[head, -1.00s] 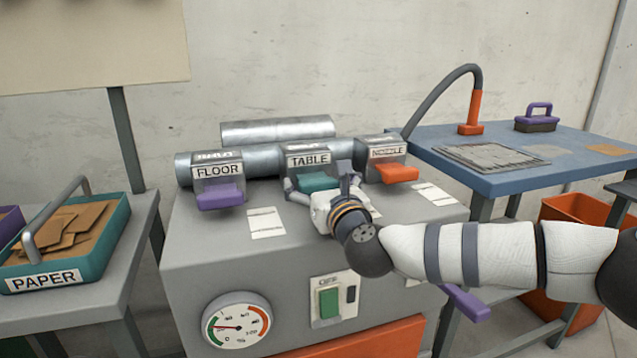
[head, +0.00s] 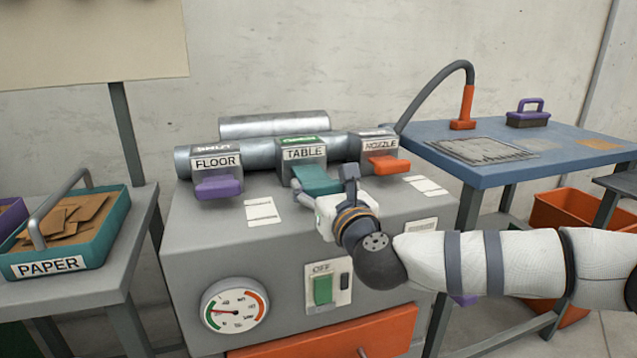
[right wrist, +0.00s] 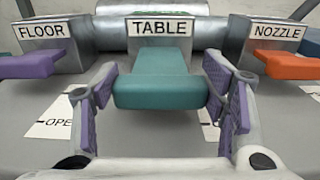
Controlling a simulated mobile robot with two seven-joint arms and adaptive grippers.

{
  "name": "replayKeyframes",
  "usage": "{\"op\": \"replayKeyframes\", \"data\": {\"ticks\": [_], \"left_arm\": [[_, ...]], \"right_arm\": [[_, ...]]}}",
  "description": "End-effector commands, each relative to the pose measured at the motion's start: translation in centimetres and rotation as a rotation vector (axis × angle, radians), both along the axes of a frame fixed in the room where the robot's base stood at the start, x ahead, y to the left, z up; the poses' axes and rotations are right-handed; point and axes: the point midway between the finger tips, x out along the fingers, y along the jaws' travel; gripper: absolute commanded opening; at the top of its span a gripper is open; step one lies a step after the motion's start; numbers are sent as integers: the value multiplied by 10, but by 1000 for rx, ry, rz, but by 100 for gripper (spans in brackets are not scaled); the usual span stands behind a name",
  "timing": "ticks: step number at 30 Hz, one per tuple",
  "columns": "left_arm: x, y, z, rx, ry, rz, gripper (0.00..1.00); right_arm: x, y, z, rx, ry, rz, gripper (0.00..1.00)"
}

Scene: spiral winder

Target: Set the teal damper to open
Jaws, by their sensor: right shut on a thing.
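The teal damper (head: 315,176) is a flat handle sticking out toward me from the metal box labelled TABLE (head: 303,153). A green marking (head: 303,140) shows on top of that box; its text is too small to read surely. My right gripper (head: 323,184) is shut on the teal handle. In the right wrist view the teal damper (right wrist: 160,88) lies between the purple-padded fingers of my right gripper (right wrist: 160,74), one on each side. My left gripper is out of view.
The purple FLOOR damper (head: 218,187) is on the left and the orange NOZZLE damper (head: 389,165) on the right, both close by. Below are a gauge (head: 235,306) and green switch (head: 323,290). A blue table (head: 490,176) stands right, a PAPER tray (head: 50,264) left.

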Motion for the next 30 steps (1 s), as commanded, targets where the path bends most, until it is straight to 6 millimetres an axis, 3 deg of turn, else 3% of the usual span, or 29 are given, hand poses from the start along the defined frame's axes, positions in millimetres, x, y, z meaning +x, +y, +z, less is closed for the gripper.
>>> {"op": "replayKeyframes", "data": {"ticks": [8,9,11,22,26,30], "left_arm": [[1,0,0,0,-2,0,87],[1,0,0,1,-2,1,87],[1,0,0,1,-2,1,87],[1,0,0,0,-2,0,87],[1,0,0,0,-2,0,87],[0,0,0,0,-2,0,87]], "right_arm": [[-2,1,-4,-2,8,4,16],[-2,1,-4,-2,8,4,75],[-2,1,-4,-2,8,4,87],[-6,0,-2,-2,5,3,87],[-29,-9,-2,1,7,4,87],[-67,-20,-3,1,8,5,87]]}}
